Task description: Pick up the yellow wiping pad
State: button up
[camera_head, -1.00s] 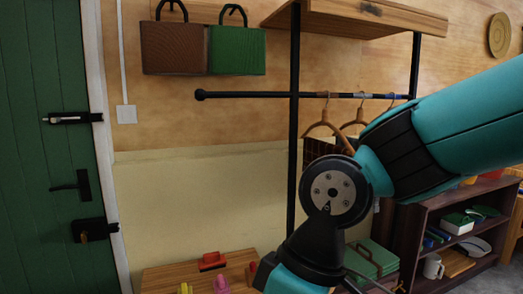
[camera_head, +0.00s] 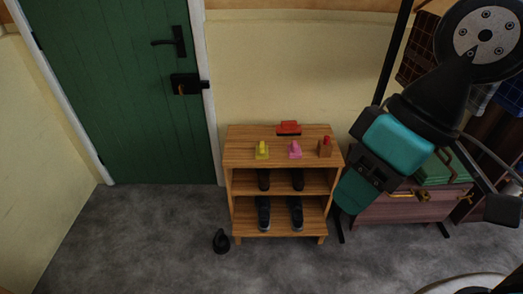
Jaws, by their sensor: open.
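The yellow wiping pad (camera_head: 262,151) has a raised yellow handle. It stands on the left part of the top of a small wooden shoe rack (camera_head: 243,161), near its front edge. A pink pad (camera_head: 295,150) of similar shape stands to its right, apart from it. A red-topped brush or pad (camera_head: 289,128) lies behind them. My teal and black arm is at the right of the picture, well to the right of the pad. I cannot make out my gripper's jaws. Nothing covers the yellow pad.
A small wooden block with a red top (camera_head: 325,149) stands at the rack's right front. Dark shoes (camera_head: 296,214) fill the rack's shelves. A black object (camera_head: 221,241) sits on the floor at its left. The green door (camera_head: 115,95) is left. Grey floor in front is clear.

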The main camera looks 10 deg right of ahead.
aim_at(262, 153)
jog(key=u, duration=0.1)
jog(key=i, duration=1.5)
jog(key=u, duration=0.45)
